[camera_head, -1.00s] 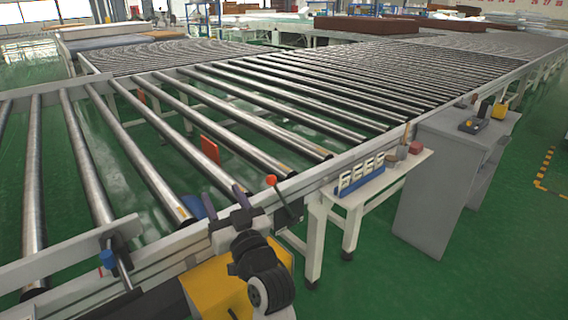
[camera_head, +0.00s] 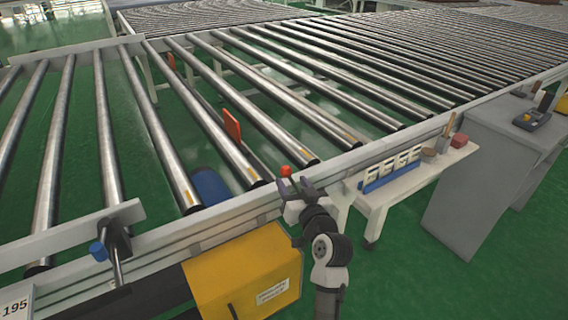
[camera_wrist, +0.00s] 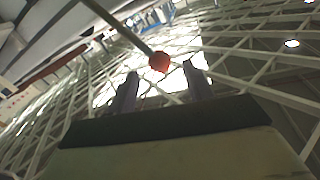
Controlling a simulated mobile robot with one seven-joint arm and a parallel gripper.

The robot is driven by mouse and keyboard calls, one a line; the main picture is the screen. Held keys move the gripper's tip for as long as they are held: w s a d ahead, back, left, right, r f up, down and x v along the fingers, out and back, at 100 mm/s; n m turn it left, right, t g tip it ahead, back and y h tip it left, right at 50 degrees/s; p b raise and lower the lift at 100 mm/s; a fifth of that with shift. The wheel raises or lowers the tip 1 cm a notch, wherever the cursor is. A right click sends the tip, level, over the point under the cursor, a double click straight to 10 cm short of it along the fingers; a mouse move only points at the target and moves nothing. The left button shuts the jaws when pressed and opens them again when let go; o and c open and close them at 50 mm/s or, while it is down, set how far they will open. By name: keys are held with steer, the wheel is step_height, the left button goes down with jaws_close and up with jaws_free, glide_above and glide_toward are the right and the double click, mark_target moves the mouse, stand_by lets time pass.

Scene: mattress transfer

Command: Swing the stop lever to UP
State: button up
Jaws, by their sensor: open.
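A lever with a red ball knob (camera_head: 286,171) stands at the conveyor's front rail in the head view. My gripper (camera_head: 292,185) is at this knob, its two dark fingers spread. In the wrist view the red knob (camera_wrist: 159,62) appears between and slightly beyond the open fingertips of my gripper (camera_wrist: 160,74). Its thin rod runs to the upper left there. The fingers do not visibly clamp the knob; whether one touches it I cannot tell. The lower part of the lever is hidden behind my gripper in the head view. No UP marking is readable.
A second lever with a blue knob (camera_head: 98,249) is on the rail at left. A yellow box (camera_head: 243,275) hangs below the rail. A small shelf (camera_head: 413,172) with a blue rack (camera_head: 392,171) and a grey cabinet (camera_head: 470,185) stand at right. Rollers (camera_head: 255,95) lie behind.

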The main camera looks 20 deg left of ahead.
mark_target(283, 167)
steer(key=p+x, duration=0.1)
steer(key=x, duration=0.7)
steer(key=shift+p, duration=0.3)
steer(key=shift+c, duration=0.2)
jaws_close()
